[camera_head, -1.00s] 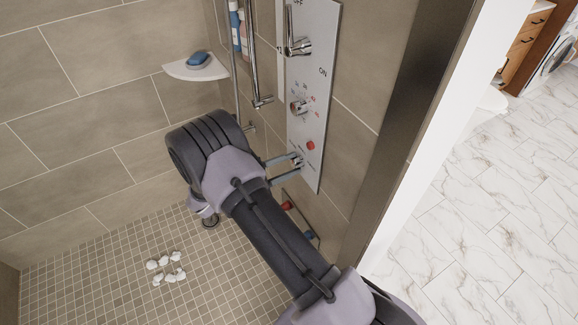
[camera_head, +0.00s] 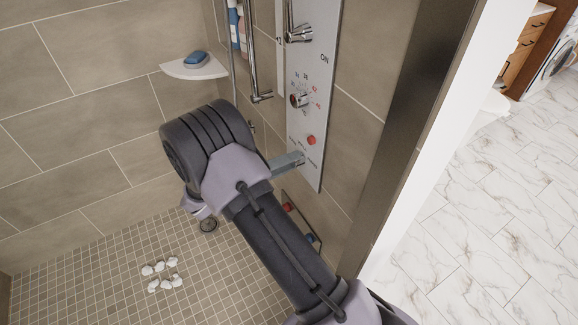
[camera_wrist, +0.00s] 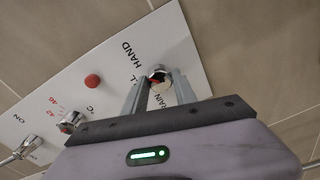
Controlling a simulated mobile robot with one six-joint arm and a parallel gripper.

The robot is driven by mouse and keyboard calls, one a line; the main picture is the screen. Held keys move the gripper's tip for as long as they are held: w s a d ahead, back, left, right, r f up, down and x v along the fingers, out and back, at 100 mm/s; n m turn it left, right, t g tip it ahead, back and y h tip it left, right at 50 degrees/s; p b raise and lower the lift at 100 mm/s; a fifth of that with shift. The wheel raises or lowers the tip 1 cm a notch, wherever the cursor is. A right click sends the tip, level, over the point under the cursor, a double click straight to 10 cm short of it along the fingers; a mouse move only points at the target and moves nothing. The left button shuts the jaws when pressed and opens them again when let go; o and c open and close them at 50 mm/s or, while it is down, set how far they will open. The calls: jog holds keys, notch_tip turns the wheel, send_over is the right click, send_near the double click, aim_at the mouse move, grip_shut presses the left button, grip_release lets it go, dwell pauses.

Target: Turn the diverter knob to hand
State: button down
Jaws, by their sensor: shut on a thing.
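The control panel (camera_head: 318,95) is a tall pale plate on the shower wall, and it also shows tilted in the wrist view (camera_wrist: 110,70). The diverter knob (camera_wrist: 157,73) is a small chrome knob near the panel's lower end. The label HAND is printed beside it, with RAIN at its other side. My gripper (camera_wrist: 158,78) is shut on the knob, one finger on each side. In the head view my gripper (camera_head: 296,160) reaches the panel from the left, and its fingers hide the knob. I cannot tell which label the knob points to.
A red button (camera_head: 311,140), a chrome temperature knob (camera_head: 300,100) and a chrome lever (camera_head: 298,34) sit higher on the panel. A corner shelf (camera_head: 196,68) holds a blue soap. White pebbles (camera_head: 161,275) lie on the tiled floor. The wall edge stands right of the panel.

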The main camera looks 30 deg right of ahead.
jog(key=shift+m+b, duration=0.65)
jog(key=shift+m, duration=0.35)
jog(key=c, duration=1)
grip_release()
jog(key=s+a+p, duration=0.1)
jog(key=a+p, duration=0.3)
jog(key=a, duration=1.3)
jog(key=shift+a+r, duration=0.2)
jog(key=shift+r, duration=0.1)
